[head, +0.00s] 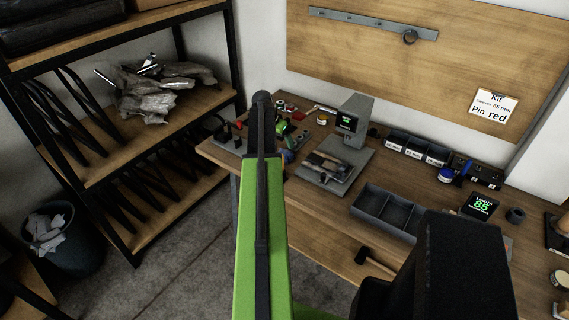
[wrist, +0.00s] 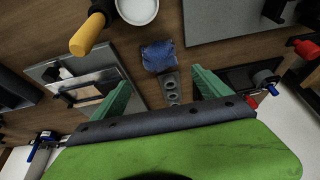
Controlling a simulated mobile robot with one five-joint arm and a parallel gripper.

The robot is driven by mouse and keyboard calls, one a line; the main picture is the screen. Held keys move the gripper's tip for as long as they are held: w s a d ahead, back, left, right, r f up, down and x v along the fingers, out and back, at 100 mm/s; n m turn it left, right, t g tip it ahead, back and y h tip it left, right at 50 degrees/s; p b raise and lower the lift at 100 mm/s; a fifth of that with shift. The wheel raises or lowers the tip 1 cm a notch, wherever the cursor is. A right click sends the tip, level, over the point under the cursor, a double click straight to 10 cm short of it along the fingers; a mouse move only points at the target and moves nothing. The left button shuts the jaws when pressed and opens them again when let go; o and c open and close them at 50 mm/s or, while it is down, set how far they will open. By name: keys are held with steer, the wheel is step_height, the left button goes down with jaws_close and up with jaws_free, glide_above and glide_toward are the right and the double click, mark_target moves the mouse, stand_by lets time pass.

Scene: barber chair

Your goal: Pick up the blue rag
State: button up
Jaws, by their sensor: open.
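In the wrist view a small dark-blue rag (wrist: 158,56) lies on the wooden bench top, beyond my gripper (wrist: 161,78) and roughly centred between its two green fingers. The fingers are spread apart with nothing held between them. The rag is apart from both fingertips. A grey strip with round holes (wrist: 172,88) lies just on the near side of the rag, between the fingers. In the head view my arm covers part of the bench, and I cannot make out the fingers or clearly identify the rag there.
A yellow-handled tool (wrist: 88,36) and a white round dish (wrist: 137,9) are near the rag. Grey plates lie on both sides. The bench (head: 330,238) also holds a grey divided tray (head: 385,212) and a display stand (head: 352,118). Shelving (head: 120,150) stands left.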

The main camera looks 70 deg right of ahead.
mark_target(284, 152)
steer(key=b+x, duration=0.4)
steer(key=x, duration=0.2)
steer(key=shift+a, duration=0.1)
steer(key=b+x, duration=0.5)
steer(key=shift+w+f, duration=0.1)
steer(key=shift+f, duration=0.1)
steer(key=shift+r, duration=0.15)
steer(key=c, duration=1.4)
step_height(284, 152, up, 7)
steer(key=p, duration=0.7)
steer(key=shift+r+p, duration=0.2)
steer(key=shift+p, duration=0.2)
steer(key=shift+c, duration=0.2)
steer(key=w+a, duration=0.2)
steer(key=a, duration=0.6)
steer(key=w+a, duration=0.2)
steer(key=a, duration=0.7)
steer(key=shift+w+a, duration=0.2)
steer(key=shift+w, duration=0.1)
steer(key=shift+f, duration=0.15)
